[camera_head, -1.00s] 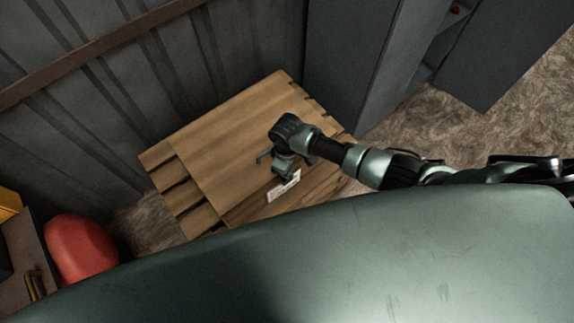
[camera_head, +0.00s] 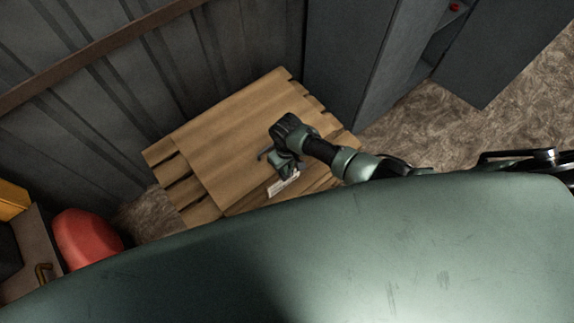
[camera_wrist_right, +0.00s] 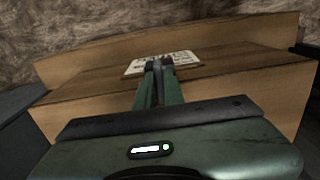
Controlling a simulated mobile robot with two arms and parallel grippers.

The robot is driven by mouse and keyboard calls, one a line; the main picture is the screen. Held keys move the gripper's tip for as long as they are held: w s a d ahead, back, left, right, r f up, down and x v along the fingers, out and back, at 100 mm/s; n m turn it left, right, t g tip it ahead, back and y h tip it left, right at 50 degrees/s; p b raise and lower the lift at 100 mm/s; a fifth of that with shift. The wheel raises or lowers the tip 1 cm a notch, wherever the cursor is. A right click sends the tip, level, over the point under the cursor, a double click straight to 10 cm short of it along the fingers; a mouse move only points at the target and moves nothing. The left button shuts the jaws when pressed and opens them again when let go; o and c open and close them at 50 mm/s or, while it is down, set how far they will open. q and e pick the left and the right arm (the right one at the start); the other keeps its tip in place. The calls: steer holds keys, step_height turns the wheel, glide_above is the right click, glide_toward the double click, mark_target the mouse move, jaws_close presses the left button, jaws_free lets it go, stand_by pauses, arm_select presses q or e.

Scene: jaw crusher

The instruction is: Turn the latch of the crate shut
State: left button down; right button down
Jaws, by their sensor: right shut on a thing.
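The wooden crate (camera_head: 222,135) stands on the floor against the wall, with a planked lid and a white label (camera_head: 279,189) on its near side. My right gripper (camera_head: 289,174) is at that side, just above the label. In the right wrist view the fingers (camera_wrist_right: 158,67) are closed together on a small dark piece in front of the label (camera_wrist_right: 184,58). This looks like the latch, but the fingers hide most of it and its angle cannot be told. The crate's boards (camera_wrist_right: 85,88) show on both sides of the fingers. My left gripper is not in view.
A ribbed dark wall (camera_head: 100,90) rises behind the crate. A grey cabinet (camera_head: 345,60) stands close to its right. A red rounded object (camera_head: 86,238) is at the lower left. Bare floor (camera_head: 500,80) shows at the right.

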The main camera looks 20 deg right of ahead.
steer(key=shift+w+a, duration=0.1)
steer(key=shift+w, duration=0.05)
steer(key=c, duration=1.5)
jaws_free()
steer(key=shift+r, duration=0.1)
step_height(320, 180, up, 8)
steer(key=shift+f+p, duration=0.15)
steer(key=shift+p, duration=0.25)
